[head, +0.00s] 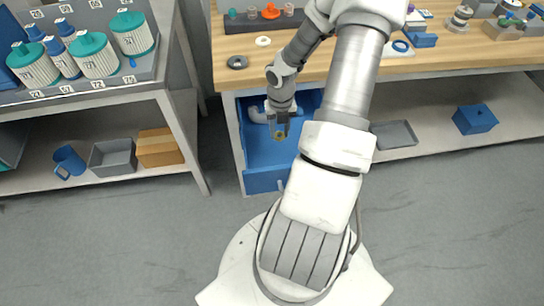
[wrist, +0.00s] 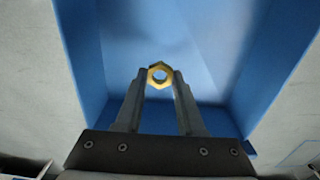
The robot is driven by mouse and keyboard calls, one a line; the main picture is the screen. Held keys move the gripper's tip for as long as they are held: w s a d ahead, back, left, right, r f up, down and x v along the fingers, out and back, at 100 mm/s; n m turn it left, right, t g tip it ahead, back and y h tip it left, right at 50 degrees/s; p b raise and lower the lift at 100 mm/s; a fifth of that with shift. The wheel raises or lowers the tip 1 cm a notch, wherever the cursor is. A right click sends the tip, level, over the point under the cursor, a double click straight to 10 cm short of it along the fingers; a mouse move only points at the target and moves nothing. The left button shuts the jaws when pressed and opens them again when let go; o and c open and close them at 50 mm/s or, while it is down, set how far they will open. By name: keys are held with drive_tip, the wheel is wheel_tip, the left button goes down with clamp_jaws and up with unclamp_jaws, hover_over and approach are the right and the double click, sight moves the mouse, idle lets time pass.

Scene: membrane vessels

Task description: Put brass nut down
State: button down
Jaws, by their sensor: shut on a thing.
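The brass nut (wrist: 150,77) is a small gold hexagonal ring with a round hole. It sits between the fingertips of my gripper (wrist: 160,86) in the wrist view, and my gripper is shut on it. In the head view the nut (head: 279,136) is a small yellowish spot at the tip of my gripper (head: 279,131). My gripper points down over an open blue drawer (head: 263,180) under the wooden bench. In the wrist view the drawer's blue floor (wrist: 195,45) and walls lie beyond the nut.
A shelf rack (head: 185,130) stands at left.

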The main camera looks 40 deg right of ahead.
drive_tip(key=b, duration=0.3)
hover_over(269, 165)
wheel_tip(269, 165, down, 4)
drive_tip(key=shift+d+r, duration=0.1)
drive_tip(key=shift+d, duration=0.05)
drive_tip(key=shift+f+b, duration=0.95)
drive_tip(key=shift+f, duration=0.95)
drive_tip(key=shift+f, duration=0.1)
drive_tip(key=c, duration=0.5)
unclamp_jaws()
wheel_tip(269, 165, up, 12)
drive_tip(key=p, duration=0.6)
drive_tip(key=shift+p, duration=0.35)
